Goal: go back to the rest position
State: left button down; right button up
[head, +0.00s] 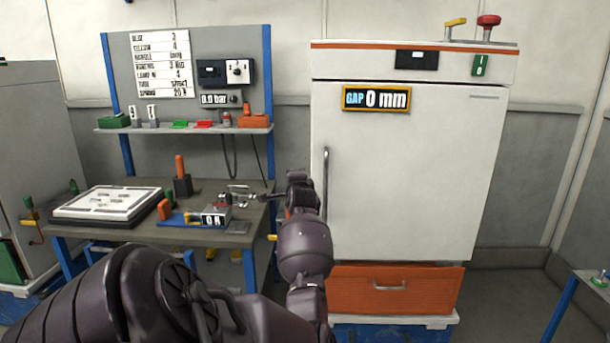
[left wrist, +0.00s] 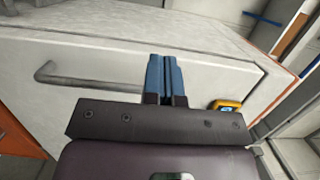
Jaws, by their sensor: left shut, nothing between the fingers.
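My left gripper (left wrist: 164,60) shows in the left wrist view with its two blue fingers together and nothing between them. It is in front of the white cabinet door (left wrist: 100,50), with the bar handle (left wrist: 85,78) to the left of the fingers. I cannot tell how far the fingertips are from the door. In the head view my left arm reaches up in front of the left edge of the cabinet (head: 420,180), and its fingers cannot be made out. The door looks shut, and its gap display (head: 376,99) reads 0 mm. My right gripper is in neither view.
A workbench (head: 130,235) stands left of the cabinet, with a white tray (head: 105,203), a small gauge box (head: 213,215) and tools. A shelf (head: 185,129) is above it. An orange drawer (head: 350,290) sits under the cabinet. The floor (head: 505,300) to its right is clear.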

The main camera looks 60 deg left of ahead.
pick_arm(q)
jog(key=shift+s, duration=1.15)
